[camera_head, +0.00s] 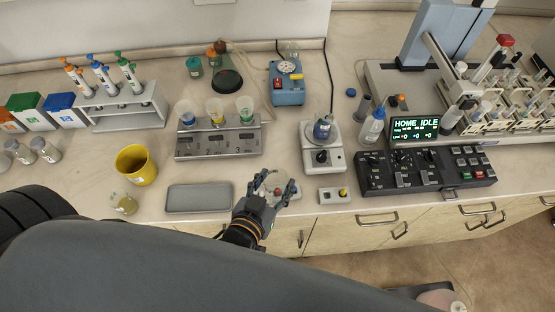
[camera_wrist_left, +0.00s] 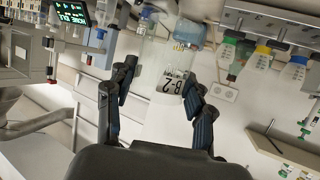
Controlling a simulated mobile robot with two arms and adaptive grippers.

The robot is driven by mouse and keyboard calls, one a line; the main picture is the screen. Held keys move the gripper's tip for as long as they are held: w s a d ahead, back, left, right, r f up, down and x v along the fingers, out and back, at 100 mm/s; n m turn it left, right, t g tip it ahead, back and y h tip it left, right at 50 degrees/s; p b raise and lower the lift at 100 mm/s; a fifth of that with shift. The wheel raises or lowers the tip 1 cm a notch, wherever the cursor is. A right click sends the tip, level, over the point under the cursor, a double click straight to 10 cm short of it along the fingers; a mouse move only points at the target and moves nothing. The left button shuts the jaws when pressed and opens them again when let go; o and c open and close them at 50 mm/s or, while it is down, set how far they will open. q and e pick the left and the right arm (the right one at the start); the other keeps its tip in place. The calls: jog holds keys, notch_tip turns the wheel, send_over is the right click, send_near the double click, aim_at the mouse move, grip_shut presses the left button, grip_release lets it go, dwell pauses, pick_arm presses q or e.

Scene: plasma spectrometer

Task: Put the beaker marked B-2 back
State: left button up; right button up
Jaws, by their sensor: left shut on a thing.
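My left gripper (camera_head: 272,186) is at the front edge of the bench, between the grey tray and the small control box. In the left wrist view, a clear beaker marked B-2 (camera_wrist_left: 172,84) is between its two dark fingers (camera_wrist_left: 160,72), which are shut on it. The mark reads upside down there. In the head view the clear beaker is hard to make out between the fingers. Whether it touches the bench cannot be told. My right gripper is not in view.
A flat grey tray (camera_head: 198,198) and yellow cup (camera_head: 136,166) are left of the gripper. Behind are a silver multi-place unit (camera_head: 218,146) and a white stirrer (camera_head: 323,158) bearing a blue-filled vessel (camera_head: 322,130). A small control box (camera_head: 334,196) and black panel (camera_head: 428,172) are right.

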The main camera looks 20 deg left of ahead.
pick_arm(q)
jog(key=w+a+f+b, duration=0.1)
jog(key=w+f+b, duration=0.2)
jog(key=w+f, duration=0.1)
jog(key=w+a+f+b, duration=0.1)
jog(key=w+f+b, duration=0.2)
jog(key=w+f, duration=0.1)
jog(key=w+a+f+b, duration=0.2)
jog(key=w+f+b, duration=0.1)
jog(key=w+f, duration=0.2)
jog(key=shift+w+f, duration=0.1)
jog(key=o, duration=1.2)
jog(key=shift+o, duration=0.2)
